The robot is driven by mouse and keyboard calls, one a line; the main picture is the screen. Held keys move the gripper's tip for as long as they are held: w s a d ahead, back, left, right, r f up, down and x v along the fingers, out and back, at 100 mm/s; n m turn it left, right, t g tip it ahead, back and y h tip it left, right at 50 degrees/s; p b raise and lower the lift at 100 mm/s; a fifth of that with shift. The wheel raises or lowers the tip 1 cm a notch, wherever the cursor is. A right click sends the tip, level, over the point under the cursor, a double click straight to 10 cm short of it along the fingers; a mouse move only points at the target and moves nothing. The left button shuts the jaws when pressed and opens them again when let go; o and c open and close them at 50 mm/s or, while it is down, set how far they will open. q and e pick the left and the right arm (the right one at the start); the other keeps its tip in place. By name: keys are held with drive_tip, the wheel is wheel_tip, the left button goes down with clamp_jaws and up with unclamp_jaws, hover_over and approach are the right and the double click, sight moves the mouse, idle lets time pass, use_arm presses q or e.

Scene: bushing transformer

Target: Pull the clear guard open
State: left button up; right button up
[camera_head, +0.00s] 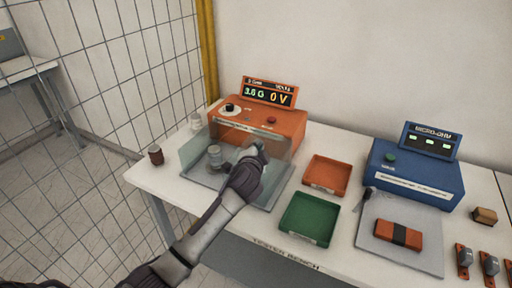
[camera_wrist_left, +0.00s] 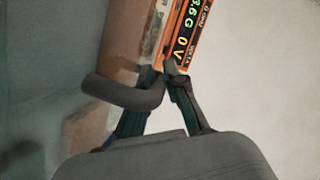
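The clear guard (camera_head: 198,150) is a see-through box-like cover standing over the front tray of the orange tester (camera_head: 285,122). A small grey cylindrical part (camera_head: 215,156) shows behind its clear panel. My left gripper (camera_head: 256,152) is at the right part of the guard's front, and my forearm crosses the guard's lower edge. In the left wrist view, the fingertips (camera_wrist_left: 168,72) come together at the end of a grey rounded bar, the guard's handle (camera_wrist_left: 122,95). They look closed on it, though the contact is partly hidden. My right gripper is in neither view.
A brown jar (camera_head: 156,154) stands left of the guard. An orange tray (camera_head: 327,175) and a green tray (camera_head: 310,219) lie to its right. Beyond them are a blue micro-ohm meter (camera_head: 415,175) and a grey mat (camera_head: 372,241). A wire mesh fence (camera_head: 110,90) borders the left.

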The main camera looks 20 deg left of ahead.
use_arm(q)
drive_tip(key=shift+o, duration=0.8)
drive_tip(key=shift+s, duration=0.15)
drive_tip(key=v, duration=1.1)
drive_tip(key=shift+s, duration=0.3)
drive_tip(key=shift+d, duration=0.1)
